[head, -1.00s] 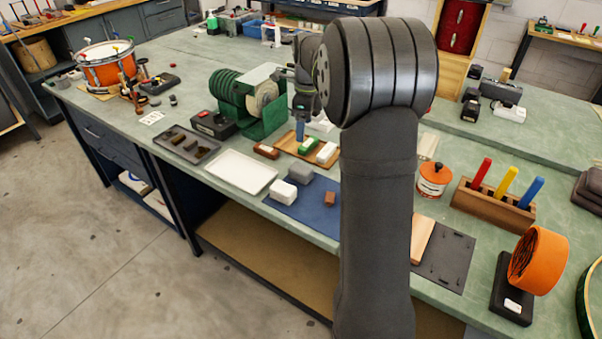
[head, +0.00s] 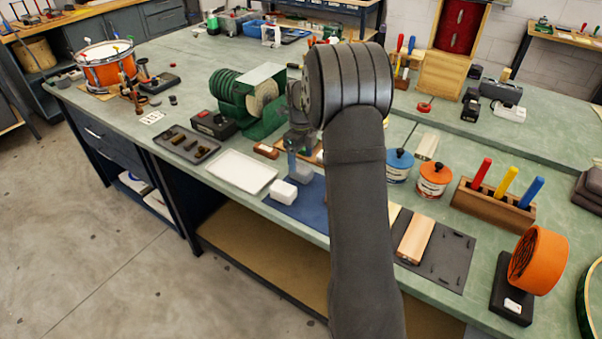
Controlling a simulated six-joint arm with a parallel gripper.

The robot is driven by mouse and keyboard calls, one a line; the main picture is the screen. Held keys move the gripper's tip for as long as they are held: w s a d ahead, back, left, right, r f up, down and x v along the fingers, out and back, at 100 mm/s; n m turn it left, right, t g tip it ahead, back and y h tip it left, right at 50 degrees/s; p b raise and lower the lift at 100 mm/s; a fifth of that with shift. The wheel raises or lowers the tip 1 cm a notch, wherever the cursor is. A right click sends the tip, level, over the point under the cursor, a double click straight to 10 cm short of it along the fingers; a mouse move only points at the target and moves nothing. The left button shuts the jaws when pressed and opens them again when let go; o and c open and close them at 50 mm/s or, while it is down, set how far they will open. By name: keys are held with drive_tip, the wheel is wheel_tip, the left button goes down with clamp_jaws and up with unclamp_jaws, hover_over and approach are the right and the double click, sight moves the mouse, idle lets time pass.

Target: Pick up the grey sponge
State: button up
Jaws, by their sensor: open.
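The grey sponge (head: 304,174) lies on the blue mat (head: 311,212) near the front edge of the bench, just behind a white block (head: 283,192). My gripper (head: 293,170) is open and points down at the sponge's left side, in front of part of it in the picture. I cannot tell whether the fingers are around the sponge or still above it. My arm hides the right part of the mat.
A white tray (head: 241,171) lies left of the mat, with a dark tray (head: 186,144) of small pieces beyond it. A green machine (head: 262,122) stands close behind my gripper. Blue (head: 399,166) and orange (head: 434,180) tins stand to the right.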

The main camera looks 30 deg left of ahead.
sight(303, 168)
drive_tip(key=shift+w+d+f, duration=0.1)
drive_tip(key=shift+w+f, duration=0.05)
drive_tip(key=shift+f, duration=1.4)
drive_tip(key=shift+w+d+f, duration=0.1)
drive_tip(key=shift+w+f, duration=0.05)
drive_tip(key=shift+f, duration=1.35)
drive_tip(key=c, duration=1)
